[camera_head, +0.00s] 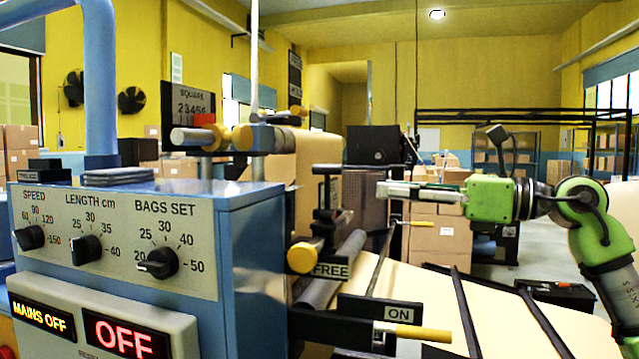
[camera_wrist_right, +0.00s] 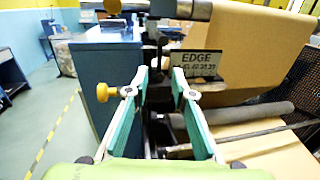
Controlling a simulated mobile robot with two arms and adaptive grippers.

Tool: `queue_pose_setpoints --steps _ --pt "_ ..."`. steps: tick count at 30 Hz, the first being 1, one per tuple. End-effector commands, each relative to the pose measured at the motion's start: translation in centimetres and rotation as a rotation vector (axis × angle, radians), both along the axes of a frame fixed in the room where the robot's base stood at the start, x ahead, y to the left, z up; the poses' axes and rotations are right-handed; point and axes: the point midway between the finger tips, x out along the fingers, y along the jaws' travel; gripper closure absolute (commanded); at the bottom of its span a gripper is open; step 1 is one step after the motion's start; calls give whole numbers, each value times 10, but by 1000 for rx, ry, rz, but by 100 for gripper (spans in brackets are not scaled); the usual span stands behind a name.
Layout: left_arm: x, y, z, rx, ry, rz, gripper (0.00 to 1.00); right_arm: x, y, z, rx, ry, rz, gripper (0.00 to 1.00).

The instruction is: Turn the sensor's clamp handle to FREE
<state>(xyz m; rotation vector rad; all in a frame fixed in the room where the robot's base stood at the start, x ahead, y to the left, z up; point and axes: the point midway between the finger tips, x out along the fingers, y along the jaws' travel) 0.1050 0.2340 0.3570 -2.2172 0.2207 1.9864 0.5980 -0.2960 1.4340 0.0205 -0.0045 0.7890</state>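A yellow round-ended handle (camera_head: 303,256) sticks out beside the black FREE plate (camera_head: 331,270), at the right side of the blue control cabinet. I cannot tell for sure whether it is the sensor's clamp handle. A yellow knob (camera_wrist_right: 103,92) shows in the right wrist view, left of the fingers. My right gripper (camera_head: 380,190) points left in the head view, above and right of the FREE plate. In the wrist view its teal fingers (camera_wrist_right: 160,73) are apart, with nothing clearly between them. A black EDGE scale plate (camera_wrist_right: 200,64) lies beyond them. My left gripper is out of view.
The blue cabinet (camera_head: 256,265) fills the lower left, with dials and a lit OFF display (camera_head: 122,335). A yellow-ended lever (camera_head: 412,331) lies by the ON plate (camera_head: 398,314). Rollers (camera_head: 335,268) and a kraft sheet (camera_head: 500,310) lie right of the cabinet.

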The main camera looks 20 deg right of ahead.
Motion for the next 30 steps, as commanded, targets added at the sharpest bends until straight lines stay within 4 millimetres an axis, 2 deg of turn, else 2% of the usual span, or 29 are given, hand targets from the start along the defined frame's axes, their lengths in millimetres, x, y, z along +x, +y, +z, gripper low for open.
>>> queue_pose_setpoints --steps 4,9,15,21,30 --pt "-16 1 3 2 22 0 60 3 1 3 -25 -1 -11 77" --pt "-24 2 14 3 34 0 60 22 21 5 -21 0 -6 77" --pt "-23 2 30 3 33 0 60 53 52 6 -19 1 -5 77" --pt "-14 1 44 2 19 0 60 79 78 5 -18 0 -6 77" --pt "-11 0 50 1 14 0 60 96 93 2 -21 -1 -10 77"
